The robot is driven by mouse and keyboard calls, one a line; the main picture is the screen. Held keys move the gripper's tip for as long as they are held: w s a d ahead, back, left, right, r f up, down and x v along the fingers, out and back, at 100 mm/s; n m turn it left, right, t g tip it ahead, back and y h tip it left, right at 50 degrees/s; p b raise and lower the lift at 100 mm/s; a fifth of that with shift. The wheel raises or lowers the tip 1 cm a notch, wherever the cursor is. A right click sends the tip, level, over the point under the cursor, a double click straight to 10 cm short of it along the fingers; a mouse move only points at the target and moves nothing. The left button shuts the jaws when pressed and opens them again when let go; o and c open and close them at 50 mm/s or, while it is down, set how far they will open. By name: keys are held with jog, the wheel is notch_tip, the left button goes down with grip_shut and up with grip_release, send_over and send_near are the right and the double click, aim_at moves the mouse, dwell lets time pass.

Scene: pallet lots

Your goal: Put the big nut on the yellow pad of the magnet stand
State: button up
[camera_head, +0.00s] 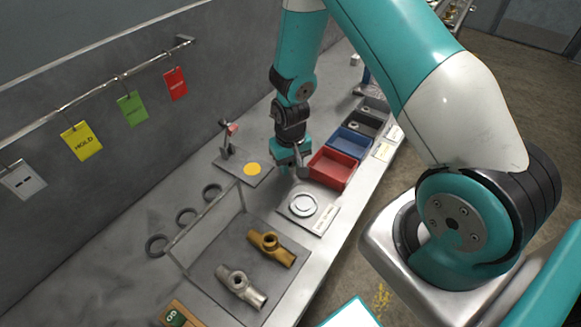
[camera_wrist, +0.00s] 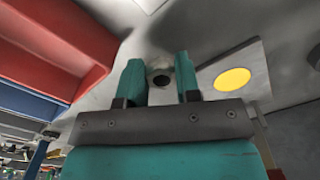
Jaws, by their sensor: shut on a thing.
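My gripper (camera_head: 291,168) is low over the bench, between the magnet stand and the red bin. In the wrist view its two teal fingers (camera_wrist: 160,78) are shut on a grey piece with a dark round hole, which I take to be the big nut (camera_wrist: 160,69). Its outline blends with the grey bench behind it. The magnet stand (camera_head: 228,148) has a grey base plate and a post with a red part. Its round yellow pad (camera_head: 252,169) is bare, left of my gripper; in the wrist view the pad (camera_wrist: 232,79) is right of the fingers.
The red bin (camera_head: 333,168) is close right of my gripper, with a blue bin (camera_head: 351,144) behind it. A round white dish (camera_head: 303,204) is in front. A brass tee (camera_head: 271,248) and a steel tee (camera_head: 241,286) lie in a tray.

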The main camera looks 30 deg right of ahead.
jog(key=shift+f, duration=0.95)
jog(key=shift+f, duration=0.2)
jog(key=o, duration=0.7)
